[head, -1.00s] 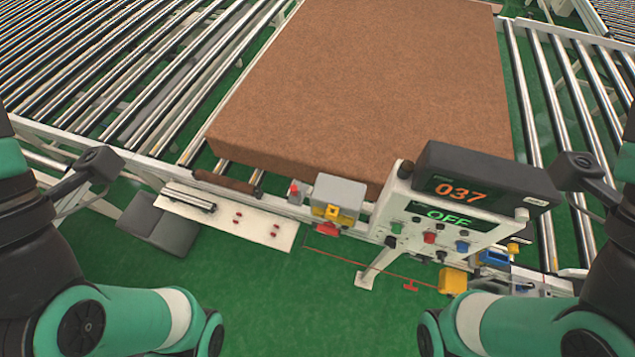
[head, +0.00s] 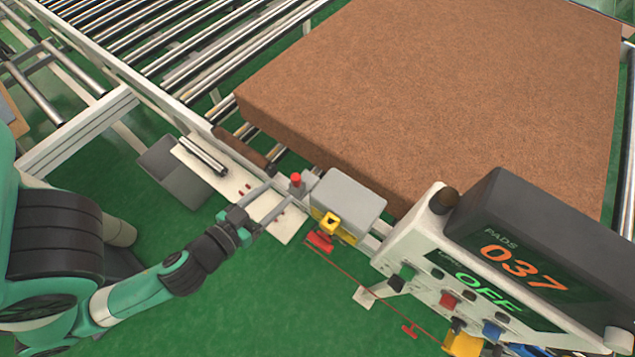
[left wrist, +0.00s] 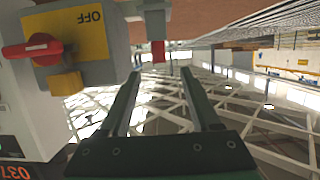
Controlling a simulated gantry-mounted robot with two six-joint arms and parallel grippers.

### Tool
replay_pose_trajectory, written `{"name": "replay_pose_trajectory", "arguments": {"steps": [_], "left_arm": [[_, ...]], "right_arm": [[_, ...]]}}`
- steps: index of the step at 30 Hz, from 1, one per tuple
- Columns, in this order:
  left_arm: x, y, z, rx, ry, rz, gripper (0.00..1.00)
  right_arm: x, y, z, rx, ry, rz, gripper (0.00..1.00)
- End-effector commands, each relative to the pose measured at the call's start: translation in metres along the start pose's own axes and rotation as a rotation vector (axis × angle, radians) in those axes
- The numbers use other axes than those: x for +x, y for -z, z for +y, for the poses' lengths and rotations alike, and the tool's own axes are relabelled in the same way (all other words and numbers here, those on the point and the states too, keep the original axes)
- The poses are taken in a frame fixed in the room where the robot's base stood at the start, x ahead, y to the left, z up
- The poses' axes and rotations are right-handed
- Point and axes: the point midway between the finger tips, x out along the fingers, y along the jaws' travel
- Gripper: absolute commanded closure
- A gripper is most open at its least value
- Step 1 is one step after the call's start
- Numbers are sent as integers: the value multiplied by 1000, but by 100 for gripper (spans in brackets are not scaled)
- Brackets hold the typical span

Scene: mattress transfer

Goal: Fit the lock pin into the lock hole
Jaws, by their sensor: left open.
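My left gripper (head: 279,196) is open and empty, over the white plate beside the grey switch box (head: 350,196). In the left wrist view its two fingers (left wrist: 160,75) are apart, with a red-tipped post (left wrist: 158,48) beyond them. That post (head: 296,183) stands left of the box in the head view. The box carries a yellow block (head: 330,223) and a red handle (head: 320,241); the wrist view shows a red handle (left wrist: 32,48) on a yellow plate marked OFF. A red T-shaped piece (head: 409,329) lies low by a thin red line. I cannot tell which parts are the lock pin and hole.
A brown mattress (head: 450,90) lies on the rollers behind. A control panel (head: 480,265) reading 037 and OFF stands at the right.

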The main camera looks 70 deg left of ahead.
Motion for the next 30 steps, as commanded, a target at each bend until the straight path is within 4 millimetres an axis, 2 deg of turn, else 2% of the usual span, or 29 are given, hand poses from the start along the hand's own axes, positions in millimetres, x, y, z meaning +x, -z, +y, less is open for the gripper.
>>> {"name": "replay_pose_trajectory", "arguments": {"steps": [1, 10, 14, 19, 26, 30], "left_arm": [[-1, -12, -3, 8, 4, -16, 36], [8, -5, -2, 4, 8, -17, 36], [23, -1, -4, -1, 13, -10, 36], [54, -4, -2, 2, 5, -10, 36], [65, -8, -2, 5, 3, -11, 36], [82, -2, 0, 2, 3, -8, 36]], "right_arm": [[-5, -5, 0, 0, 0, 0, 50], [8, 7, 0, 0, 0, 0, 50], [20, 19, 0, 0, 0, 0, 50], [32, 29, 0, -1, 0, 0, 50], [32, 30, 0, 0, 0, 0, 50], [40, 36, 0, 0, 0, 0, 50]]}}
